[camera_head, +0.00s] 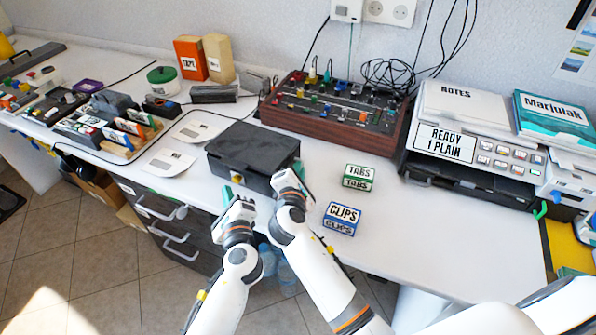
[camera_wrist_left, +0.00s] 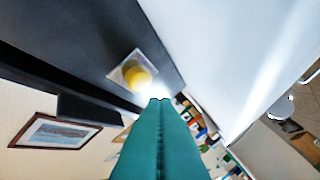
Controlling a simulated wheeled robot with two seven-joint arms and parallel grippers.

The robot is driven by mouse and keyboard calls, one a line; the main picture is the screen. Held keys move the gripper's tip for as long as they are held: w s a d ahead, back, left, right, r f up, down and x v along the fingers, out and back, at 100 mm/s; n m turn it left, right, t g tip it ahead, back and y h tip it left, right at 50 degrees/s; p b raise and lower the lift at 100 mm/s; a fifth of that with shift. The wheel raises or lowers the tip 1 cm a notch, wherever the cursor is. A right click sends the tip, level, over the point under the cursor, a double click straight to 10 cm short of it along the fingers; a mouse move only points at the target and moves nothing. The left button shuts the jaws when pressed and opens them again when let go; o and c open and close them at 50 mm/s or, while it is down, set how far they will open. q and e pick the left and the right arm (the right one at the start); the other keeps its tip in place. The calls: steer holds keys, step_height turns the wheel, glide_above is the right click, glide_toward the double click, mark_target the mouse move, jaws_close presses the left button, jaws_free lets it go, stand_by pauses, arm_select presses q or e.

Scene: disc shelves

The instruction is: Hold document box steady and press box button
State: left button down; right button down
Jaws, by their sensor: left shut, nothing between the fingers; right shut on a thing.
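The dark document box (camera_head: 252,148) stands lid down near the front edge of the white desk. Its yellow button (camera_wrist_left: 137,74), on a small pale square plate, shows in the left wrist view on the box's dark face. My left gripper (camera_head: 227,194) is in front of the box's front face, left of its middle. Its teal fingers (camera_wrist_left: 160,102) are shut and empty, with their tips close to the button; I cannot tell whether they touch the box. My right gripper (camera_head: 288,176) is shut on the box at its front right corner; its fingertips are mostly hidden.
A green TABS box (camera_head: 358,176) and a blue CLIPS box (camera_head: 341,218) lie to the right. A wooden-sided control panel (camera_head: 335,108) stands behind, a printer (camera_head: 470,140) at the right. Drawers (camera_head: 165,222) are below the desk.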

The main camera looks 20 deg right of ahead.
arm_select(q)
steer(key=shift+s+a, duration=1.55)
steer(key=shift+a, duration=0.15)
arm_select(e)
steer(key=c, duration=1.5)
jaws_free()
steer(key=shift+o, duration=0.2)
